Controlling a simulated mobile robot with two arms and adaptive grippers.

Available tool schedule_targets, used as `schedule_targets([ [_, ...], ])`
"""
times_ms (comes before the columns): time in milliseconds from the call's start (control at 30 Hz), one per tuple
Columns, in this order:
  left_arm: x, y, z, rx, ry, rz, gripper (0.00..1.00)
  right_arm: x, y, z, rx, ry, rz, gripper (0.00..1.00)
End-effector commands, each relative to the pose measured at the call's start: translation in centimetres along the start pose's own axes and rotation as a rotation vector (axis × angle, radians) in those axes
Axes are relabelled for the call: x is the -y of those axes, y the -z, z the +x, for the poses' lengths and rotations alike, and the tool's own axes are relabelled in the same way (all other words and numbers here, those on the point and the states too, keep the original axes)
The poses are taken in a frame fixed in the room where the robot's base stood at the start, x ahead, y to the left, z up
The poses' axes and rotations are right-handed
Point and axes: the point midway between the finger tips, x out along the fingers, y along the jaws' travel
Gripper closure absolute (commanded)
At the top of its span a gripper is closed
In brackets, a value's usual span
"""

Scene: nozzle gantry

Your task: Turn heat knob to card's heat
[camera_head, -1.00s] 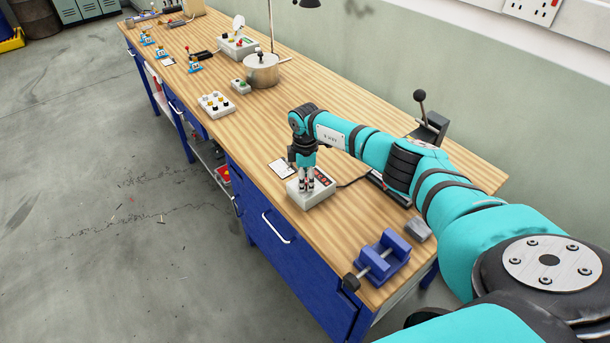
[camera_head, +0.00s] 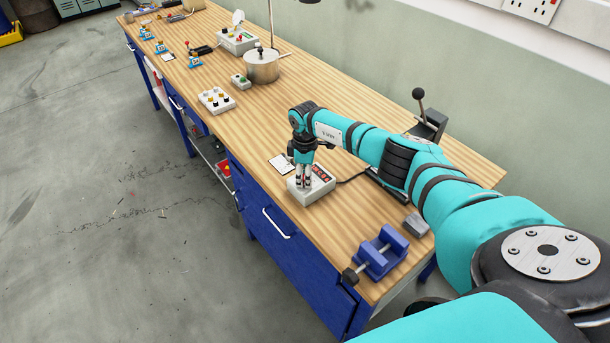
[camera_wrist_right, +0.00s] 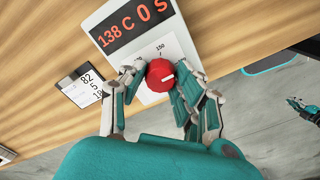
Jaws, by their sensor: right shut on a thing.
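The display (camera_wrist_right: 130,24) reads 138 C and 0 s. A dial scale beside the knob shows 150. My right gripper (camera_wrist_right: 160,80) is shut on the knob, one finger on each side; in the head view the gripper (camera_head: 303,186) points down over the box. The card (camera_wrist_right: 82,86) lies beside the box, showing 82 on top; its lower lines are cut off or unclear. My left gripper (camera_wrist_right: 296,103) seems to show small at the right wrist view's edge.
A blue vise (camera_head: 381,254) and a grey block (camera_head: 416,224) are nearer on the bench. A lever device (camera_head: 428,124) stands behind my right arm.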

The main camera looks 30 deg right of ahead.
Motion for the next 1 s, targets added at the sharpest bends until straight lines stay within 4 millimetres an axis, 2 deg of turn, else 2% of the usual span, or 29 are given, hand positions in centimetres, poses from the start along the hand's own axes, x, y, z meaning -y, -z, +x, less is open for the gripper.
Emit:
schedule_targets([
  [33,0.0,0.0,0.0,0.0,0.0,0.0,1.0,-0.1,0.1,-0.2,-0.003,-0.003,0.002,0.66],
  [200,0.0,0.0,0.0,0.0,0.0,0.0,1.0,-0.1,0.0,-0.1,-0.002,-0.002,0.001,0.45],
  [467,0.1,-0.1,0.0,0.001,0.002,0.0,1.0,0.0,0.0,-0.1,-0.002,-0.001,0.0,0.45],
  [567,0.1,-0.1,0.0,0.001,0.002,0.0,1.0,-0.1,0.1,-0.8,-0.003,-0.002,-0.001,0.45],
  [667,0.1,-0.1,0.0,0.0,0.001,0.0,1.0,-0.2,0.0,-2.3,-0.004,-0.004,-0.001,0.45],
  [1000,0.0,0.0,0.0,0.0,0.0,0.0,1.0,-0.2,0.0,-9.3,-0.004,-0.005,-0.001,0.45],
])
